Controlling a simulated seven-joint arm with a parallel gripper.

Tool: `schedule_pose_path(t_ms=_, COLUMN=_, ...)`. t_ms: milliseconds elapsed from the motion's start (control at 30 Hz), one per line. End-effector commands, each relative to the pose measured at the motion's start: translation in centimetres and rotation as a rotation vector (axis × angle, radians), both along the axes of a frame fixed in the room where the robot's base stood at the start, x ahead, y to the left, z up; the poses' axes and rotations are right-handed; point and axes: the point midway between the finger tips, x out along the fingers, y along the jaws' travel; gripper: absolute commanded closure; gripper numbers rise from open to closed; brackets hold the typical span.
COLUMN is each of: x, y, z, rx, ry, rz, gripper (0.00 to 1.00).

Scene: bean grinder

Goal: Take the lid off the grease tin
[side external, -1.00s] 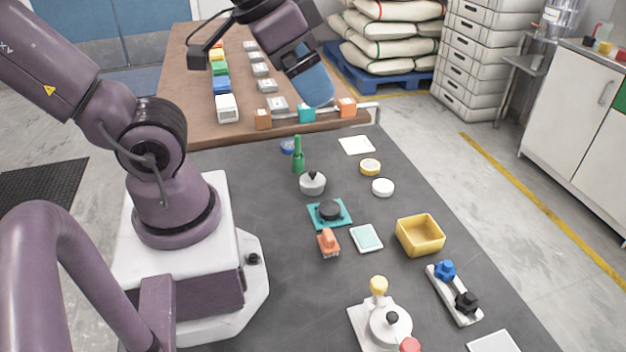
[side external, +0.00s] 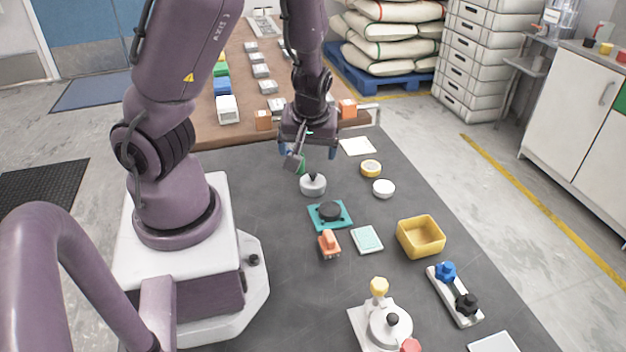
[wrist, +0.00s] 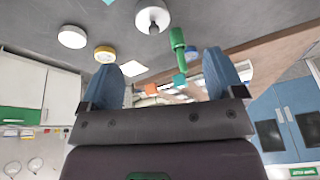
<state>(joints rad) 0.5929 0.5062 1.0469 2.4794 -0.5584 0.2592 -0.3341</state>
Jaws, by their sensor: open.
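A small round yellow tin with a pale top (side external: 371,168) stands on the dark bench and may be the grease tin. A white round piece (side external: 383,188) lies just in front of it; I cannot tell whether it is a lid or another tin. Both show at upper left in the wrist view, the yellow tin (wrist: 105,54) and the white round piece (wrist: 72,37). My gripper (side external: 308,152) is open and empty, pointing down above the bench's far part, left of the yellow tin and apart from it. Its blue fingers (wrist: 165,80) show wide apart in the wrist view.
A grey knobbed pot (side external: 313,185) stands close below my gripper, with a green bottle (side external: 301,165) partly hidden behind the gripper. A white card (side external: 357,146), teal stand (side external: 343,222), orange brush (side external: 328,244) and yellow bin (side external: 420,237) are nearby.

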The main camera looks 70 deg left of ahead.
Motion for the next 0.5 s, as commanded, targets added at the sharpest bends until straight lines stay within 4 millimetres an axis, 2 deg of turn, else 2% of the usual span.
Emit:
schedule_pose_path(t_ms=167, x=0.9, y=1.0, z=0.3, rx=0.044, ry=-0.088, rz=0.078, gripper=0.12)
schedule_pose_path(t_ms=500, x=1.1, y=2.0, z=-2.1, rx=0.039, ry=-0.086, rz=0.080, gripper=0.12)
